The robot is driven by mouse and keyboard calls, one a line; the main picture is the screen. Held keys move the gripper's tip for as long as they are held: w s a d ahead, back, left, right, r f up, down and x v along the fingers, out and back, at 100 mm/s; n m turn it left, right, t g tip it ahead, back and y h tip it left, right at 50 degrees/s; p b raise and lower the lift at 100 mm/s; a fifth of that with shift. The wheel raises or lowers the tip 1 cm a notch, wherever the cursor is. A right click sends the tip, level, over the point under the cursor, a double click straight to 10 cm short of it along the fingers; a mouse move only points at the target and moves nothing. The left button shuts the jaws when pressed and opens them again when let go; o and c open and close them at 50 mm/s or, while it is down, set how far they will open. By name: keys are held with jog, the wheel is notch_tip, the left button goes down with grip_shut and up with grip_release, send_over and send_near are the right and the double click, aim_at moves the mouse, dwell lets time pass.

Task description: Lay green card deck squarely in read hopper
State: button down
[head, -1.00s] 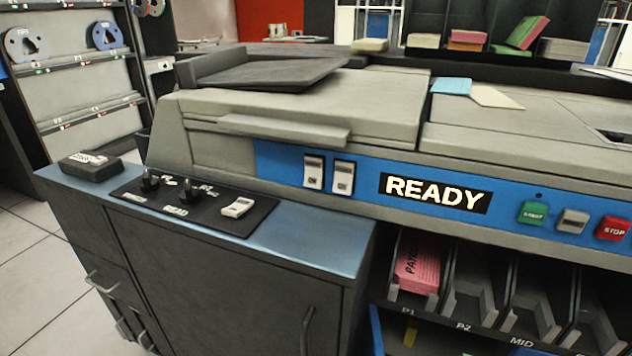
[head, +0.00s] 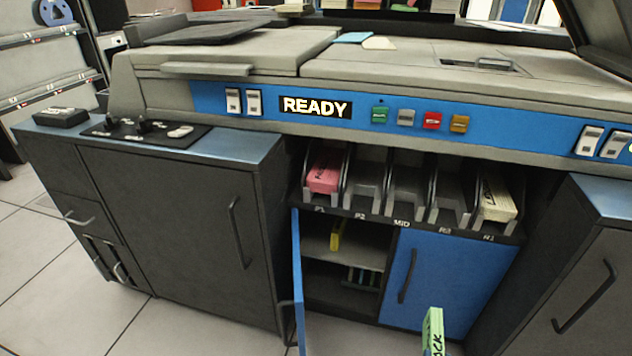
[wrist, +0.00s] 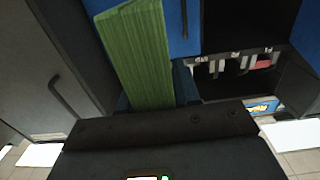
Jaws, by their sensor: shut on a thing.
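The green card deck (head: 433,332) stands on end at the bottom edge of the head view, with part of some dark lettering on its side. In the wrist view the deck (wrist: 138,55) is a long green block reaching up from my gripper (wrist: 152,103). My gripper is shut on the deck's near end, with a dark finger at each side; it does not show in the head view. A dark sloping tray (head: 210,27) lies on the machine's left top, and a dark raised part (head: 607,28) shows at top right. No label marks either as the read hopper.
The grey machine has a blue panel (head: 545,130) with a lit READY sign (head: 315,106). Below are stacker pockets, with pink cards (head: 326,172) in P1 and cream cards (head: 496,198) in R1. A blue cabinet door (head: 298,270) stands open. Floor (head: 180,325) is clear in front.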

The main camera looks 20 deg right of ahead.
jog(key=w+a+r+n+t+y+p, duration=0.25)
jog(key=w+a+r+n+y, duration=0.45)
jog(key=w+a+r+y, duration=0.6)
notch_tip(320, 180, up, 13)
jog(key=s+d+h+p, duration=0.1)
jog(key=h+p, duration=0.1)
jog(key=p, duration=1.7)
jog(key=shift+s+t+h, duration=0.2)
jog(key=shift+t+h, duration=0.1)
jog(key=shift+t, duration=0.05)
jog(key=shift+d, duration=0.1)
